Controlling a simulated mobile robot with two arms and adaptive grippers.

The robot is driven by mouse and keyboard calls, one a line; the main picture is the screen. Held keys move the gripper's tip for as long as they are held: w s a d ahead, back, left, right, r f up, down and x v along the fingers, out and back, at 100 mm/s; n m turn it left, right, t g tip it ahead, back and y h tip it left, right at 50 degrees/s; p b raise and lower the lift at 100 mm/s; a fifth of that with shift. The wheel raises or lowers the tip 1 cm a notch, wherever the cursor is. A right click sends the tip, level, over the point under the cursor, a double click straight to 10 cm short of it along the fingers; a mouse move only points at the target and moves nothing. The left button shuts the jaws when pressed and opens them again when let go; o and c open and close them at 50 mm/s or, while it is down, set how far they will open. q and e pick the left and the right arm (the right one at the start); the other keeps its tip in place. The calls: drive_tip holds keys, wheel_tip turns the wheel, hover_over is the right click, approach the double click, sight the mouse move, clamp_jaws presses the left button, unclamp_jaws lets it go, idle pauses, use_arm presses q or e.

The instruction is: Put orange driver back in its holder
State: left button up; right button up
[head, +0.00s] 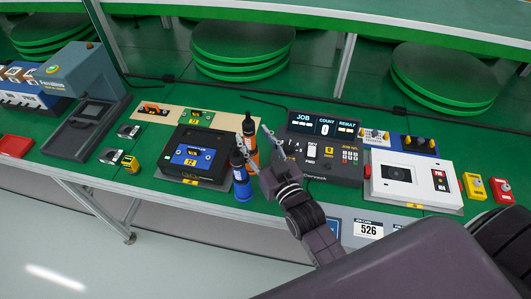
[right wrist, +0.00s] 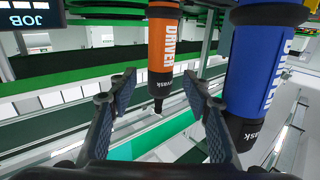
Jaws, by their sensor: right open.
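The orange driver (head: 252,142) stands behind and slightly right of the blue driver, black end up in the head view. The right wrist view shows the orange driver (right wrist: 162,48) with its black end and thin bit towards the picture's bottom. My right gripper (head: 254,138) is open beside it; in the right wrist view my right gripper (right wrist: 160,82) has its fingers either side of the driver's black end. I cannot tell whether they touch it. I cannot make out its holder. My left gripper is not in view.
The blue driver (head: 242,188) stands close in front; it is large in the right wrist view (right wrist: 256,65). A black case (head: 172,168) lies to the left. The control panel (head: 318,170) and JOB display (head: 322,126) are just right of my gripper.

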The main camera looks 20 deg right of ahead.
drive_tip(key=s, duration=1)
drive_tip(key=shift+s+d+r, duration=0.15)
drive_tip(key=shift+s+d, duration=0.1)
drive_tip(key=shift+d, duration=0.15)
